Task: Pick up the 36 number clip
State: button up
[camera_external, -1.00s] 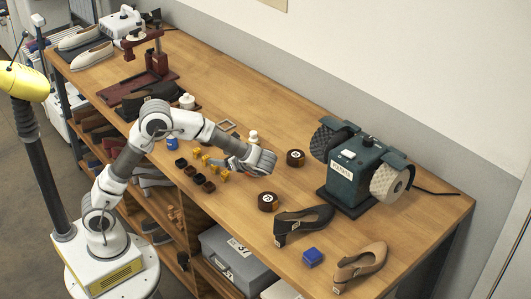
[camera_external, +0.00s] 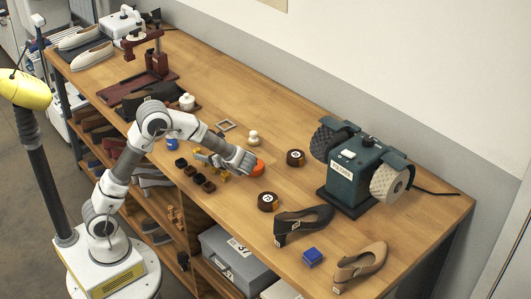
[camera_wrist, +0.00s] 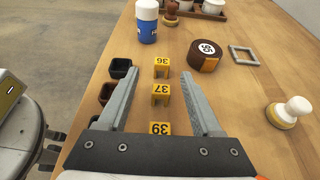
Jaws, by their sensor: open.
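The 36 clip (camera_wrist: 161,67) is a small yellow block with a dark number, standing upright on the wooden bench. It is the farthest of a row of yellow clips in the wrist view, beyond the 37 clip (camera_wrist: 160,92) and the 39 clip (camera_wrist: 160,128). My gripper (camera_wrist: 159,76) is open and empty, one finger on each side of the row. The fingertips show either side of the 36 and 37 clips, apart from both. In the external view my gripper (camera_external: 207,155) is low beside the clips, which it partly hides; numbers are unreadable there.
Dark square cups (camera_wrist: 122,68) stand close left of the clips. A blue-and-white bottle (camera_wrist: 147,22) is beyond. A brown round tin (camera_wrist: 206,54), a grey square frame (camera_wrist: 244,55) and a cream-knobbed stamp (camera_wrist: 289,111) are to the right. Shoes (camera_external: 305,222) and a green grinder (camera_external: 352,170) stand farther right.

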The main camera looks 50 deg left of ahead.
aim_at(196, 150)
jog(key=b+x, duration=0.1)
jog(key=x, duration=0.4)
jog(key=shift+w+a+b, duration=0.1)
jog(key=shift+w+b, duration=0.1)
jog(key=shift+b, duration=0.2)
jog(key=shift+c, duration=0.3)
grip_shut()
